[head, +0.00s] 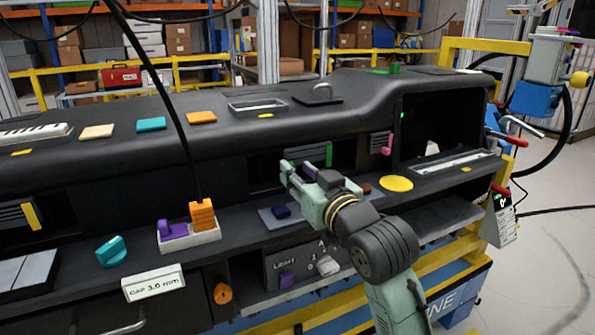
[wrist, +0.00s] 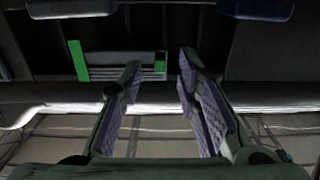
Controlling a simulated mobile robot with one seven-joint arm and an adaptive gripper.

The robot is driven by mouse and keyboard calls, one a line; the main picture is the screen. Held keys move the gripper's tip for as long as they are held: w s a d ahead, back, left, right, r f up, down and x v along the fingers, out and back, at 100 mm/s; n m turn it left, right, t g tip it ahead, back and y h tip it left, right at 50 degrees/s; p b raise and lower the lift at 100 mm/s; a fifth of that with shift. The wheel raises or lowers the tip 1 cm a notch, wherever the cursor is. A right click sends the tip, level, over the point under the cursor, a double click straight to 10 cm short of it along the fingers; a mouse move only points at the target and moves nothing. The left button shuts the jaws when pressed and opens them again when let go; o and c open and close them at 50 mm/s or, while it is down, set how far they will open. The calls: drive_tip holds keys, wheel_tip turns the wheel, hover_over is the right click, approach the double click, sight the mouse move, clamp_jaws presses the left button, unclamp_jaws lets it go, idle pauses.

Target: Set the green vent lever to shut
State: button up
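The vent with the green lever (head: 328,155) is set in the dark dashboard face, just beyond my gripper (head: 297,173) in the head view. The lever is an upright green bar at the right side of the vent (head: 303,152) there. In the wrist view the green lever (wrist: 78,61) stands at the left of the slatted vent (wrist: 122,60), with a small green block at the other end. My gripper (wrist: 158,64) is open and empty. One finger overlaps the vent's edge in the wrist view; whether it touches cannot be told. The lever is apart from both fingers.
A vent with a pink lever (head: 387,144) is to the right, and one with a yellow lever (head: 32,216) at far left. A ledge below holds a dark blue block (head: 282,211), a yellow disc (head: 397,184) and an orange block (head: 203,216). A black cable hangs left of my gripper.

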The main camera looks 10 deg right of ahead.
drive_tip(key=v, duration=1)
drive_tip(key=shift+s, duration=0.35)
